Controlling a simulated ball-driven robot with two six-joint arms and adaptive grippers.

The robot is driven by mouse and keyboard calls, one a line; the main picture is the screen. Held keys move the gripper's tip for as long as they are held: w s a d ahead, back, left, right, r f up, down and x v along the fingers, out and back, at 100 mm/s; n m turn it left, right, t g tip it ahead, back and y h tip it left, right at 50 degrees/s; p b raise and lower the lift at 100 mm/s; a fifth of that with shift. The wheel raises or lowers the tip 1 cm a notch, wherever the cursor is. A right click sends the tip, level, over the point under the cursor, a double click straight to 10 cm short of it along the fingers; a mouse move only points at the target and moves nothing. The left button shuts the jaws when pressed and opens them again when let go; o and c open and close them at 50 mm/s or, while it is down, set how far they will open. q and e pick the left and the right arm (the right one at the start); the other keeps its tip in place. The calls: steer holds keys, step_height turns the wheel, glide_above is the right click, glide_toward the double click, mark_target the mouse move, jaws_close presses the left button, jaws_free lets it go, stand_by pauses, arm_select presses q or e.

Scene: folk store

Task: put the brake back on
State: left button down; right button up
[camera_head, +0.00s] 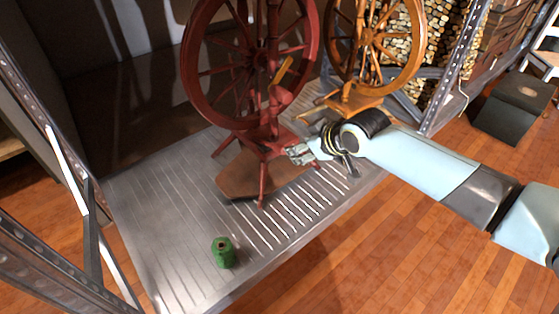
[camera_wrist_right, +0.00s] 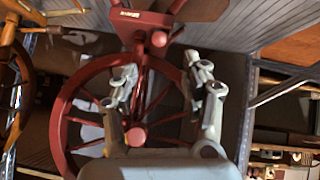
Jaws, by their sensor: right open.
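A dark red spinning wheel (camera_head: 262,130) stands upright on a ribbed grey metal shelf (camera_head: 175,220). A short yellow-orange piece (camera_head: 282,70) sits tilted on its post, in front of the spokes; I cannot tell if this is the brake. My right gripper (camera_head: 300,154) is low at the right side of the red wheel's frame, close to its legs. In the right wrist view my right gripper (camera_wrist_right: 160,66) is open, with the red wheel's post and spokes (camera_wrist_right: 140,85) seen between and beyond its fingers. I cannot tell whether it touches. My left gripper is out of view.
An orange spinning wheel (camera_head: 375,50) stands behind my right arm. A green spool (camera_head: 223,252) stands at the shelf's front left. Metal rack posts (camera_head: 75,170) border the left. Stacked firewood (camera_head: 445,40) and a dark box (camera_head: 515,105) are at right. The wooden floor in front is clear.

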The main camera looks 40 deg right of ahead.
mark_target(280, 149)
steer(key=b+x, duration=0.5)
steer(key=x, duration=0.5)
steer(key=shift+w+f, duration=0.1)
steer(key=shift+f, duration=0.2)
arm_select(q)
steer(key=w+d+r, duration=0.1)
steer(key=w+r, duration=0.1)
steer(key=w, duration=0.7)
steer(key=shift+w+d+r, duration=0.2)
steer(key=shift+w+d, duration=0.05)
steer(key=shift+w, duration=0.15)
arm_select(e)
steer(key=shift+w+f, duration=0.15)
steer(key=shift+w, duration=0.15)
steer(key=shift+c, duration=0.4)
jaws_close()
